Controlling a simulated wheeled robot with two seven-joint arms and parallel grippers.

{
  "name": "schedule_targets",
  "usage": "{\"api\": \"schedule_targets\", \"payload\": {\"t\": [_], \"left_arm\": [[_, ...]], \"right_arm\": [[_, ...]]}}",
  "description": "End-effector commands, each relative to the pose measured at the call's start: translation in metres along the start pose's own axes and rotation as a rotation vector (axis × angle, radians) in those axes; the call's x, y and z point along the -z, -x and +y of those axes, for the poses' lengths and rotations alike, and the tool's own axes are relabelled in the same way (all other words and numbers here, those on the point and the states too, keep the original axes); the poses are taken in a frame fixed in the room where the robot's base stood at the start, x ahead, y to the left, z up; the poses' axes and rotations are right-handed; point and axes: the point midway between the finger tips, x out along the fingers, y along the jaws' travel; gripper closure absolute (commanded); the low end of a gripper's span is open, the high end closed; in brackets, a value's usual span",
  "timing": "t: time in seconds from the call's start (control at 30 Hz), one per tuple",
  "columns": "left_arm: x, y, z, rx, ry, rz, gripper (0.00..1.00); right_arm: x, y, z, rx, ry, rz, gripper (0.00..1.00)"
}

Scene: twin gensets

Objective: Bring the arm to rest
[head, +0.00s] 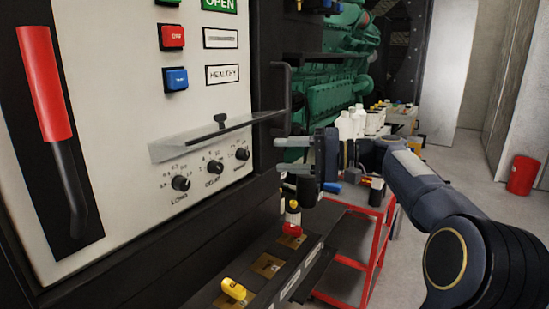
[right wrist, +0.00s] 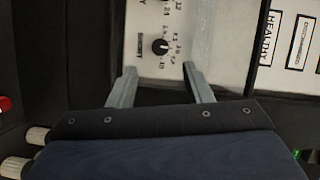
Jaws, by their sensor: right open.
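My right gripper (head: 284,155) is in front of the right edge of the white control panel (head: 120,120), with its two fingers apart, one above the other, pointing left. Nothing shows between them. In the right wrist view the open gripper (right wrist: 158,68) points at the panel, and a black knob (right wrist: 160,47) shows beyond and between the fingertips. I cannot tell exactly how far the tips are from the panel; they seem apart from it. My right arm (head: 425,190) reaches in from the lower right. My left gripper is not in view.
The panel carries a red-handled lever (head: 46,85), a red button (head: 171,36), a blue button (head: 175,78) and a flap (head: 215,137) standing out above several knobs. Below are a red-and-white knob (head: 292,218) and a yellow handle (head: 234,289). A red cart (head: 368,262) stands behind.

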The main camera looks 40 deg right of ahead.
Motion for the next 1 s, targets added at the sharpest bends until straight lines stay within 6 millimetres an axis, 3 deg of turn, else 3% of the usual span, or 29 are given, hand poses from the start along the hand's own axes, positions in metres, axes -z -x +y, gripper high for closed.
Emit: {"api": "schedule_targets", "payload": {"t": [0.53,0.63,0.77,0.87,1.0], "left_arm": [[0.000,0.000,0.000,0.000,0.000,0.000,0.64],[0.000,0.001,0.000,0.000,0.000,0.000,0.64],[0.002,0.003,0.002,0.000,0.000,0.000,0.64],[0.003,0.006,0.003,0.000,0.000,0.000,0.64],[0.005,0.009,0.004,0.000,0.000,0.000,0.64]], "right_arm": [[0.000,0.002,0.000,-0.001,0.000,0.000,0.55],[-0.011,-0.002,0.002,-0.026,-0.005,-0.010,0.55],[-0.062,-0.016,0.018,-0.150,-0.018,-0.053,0.55],[-0.126,-0.023,0.048,-0.312,0.003,-0.106,0.55],[-0.217,-0.016,0.103,-0.547,0.116,-0.181,0.55]]}}
